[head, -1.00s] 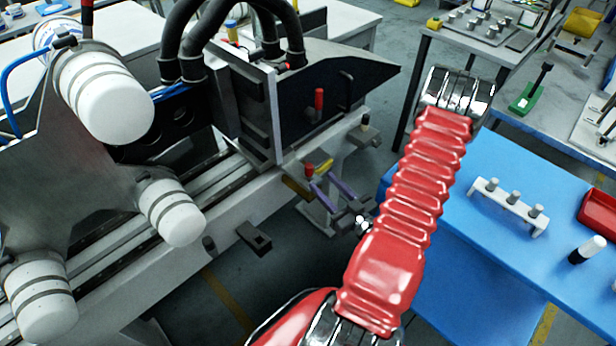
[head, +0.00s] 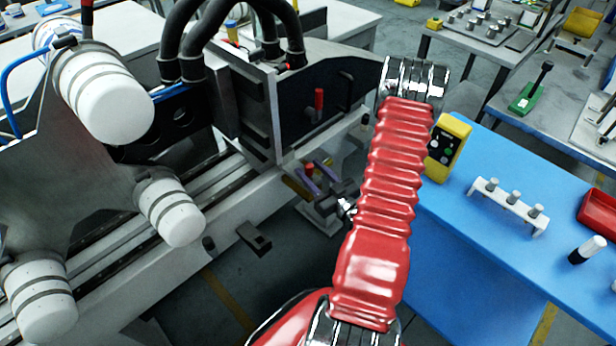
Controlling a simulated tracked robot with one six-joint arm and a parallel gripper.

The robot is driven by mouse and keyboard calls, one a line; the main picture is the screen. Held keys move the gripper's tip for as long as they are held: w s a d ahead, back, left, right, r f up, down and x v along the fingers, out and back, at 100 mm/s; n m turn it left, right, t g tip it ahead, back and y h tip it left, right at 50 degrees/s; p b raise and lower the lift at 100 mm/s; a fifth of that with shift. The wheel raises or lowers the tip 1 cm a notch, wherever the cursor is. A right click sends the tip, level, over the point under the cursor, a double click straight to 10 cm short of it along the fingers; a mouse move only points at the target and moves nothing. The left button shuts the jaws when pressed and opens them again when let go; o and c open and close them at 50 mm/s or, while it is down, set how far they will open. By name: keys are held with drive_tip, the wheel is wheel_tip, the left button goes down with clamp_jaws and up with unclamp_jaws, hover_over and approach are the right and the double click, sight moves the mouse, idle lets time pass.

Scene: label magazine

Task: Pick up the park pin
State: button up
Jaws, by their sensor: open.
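A small red-topped pin (head: 310,168), which may be the park pin, stands near the lower edge of the machine, beside some small yellow parts. My gripper (head: 313,174) has two purple fingers and is open. Its fingertips are close to the red top, which shows between or just beyond them. I cannot tell whether they touch it. The pin's lower part is hidden by the fingers. A second red-handled pin (head: 319,98) stands upright higher up, against the dark machine panel, away from my gripper.
The grey machine rail (head: 222,205) runs along the left, with white rollers (head: 170,212) near it. A blue table (head: 480,245) on the right carries a yellow control box (head: 447,146), a white rack of pins (head: 508,205) and a red tray (head: 600,210).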

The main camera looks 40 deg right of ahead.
drive_tip(key=shift+w+d+f, duration=0.1)
drive_tip(key=shift+w+d, duration=0.05)
drive_tip(key=shift+w, duration=1.15)
drive_tip(key=shift+w+d+f, duration=0.1)
drive_tip(key=shift+w+d, duration=0.05)
drive_tip(key=shift+w, duration=1.15)
drive_tip(key=shift+r, duration=0.1)
drive_tip(key=shift+c, duration=0.4)
clamp_jaws()
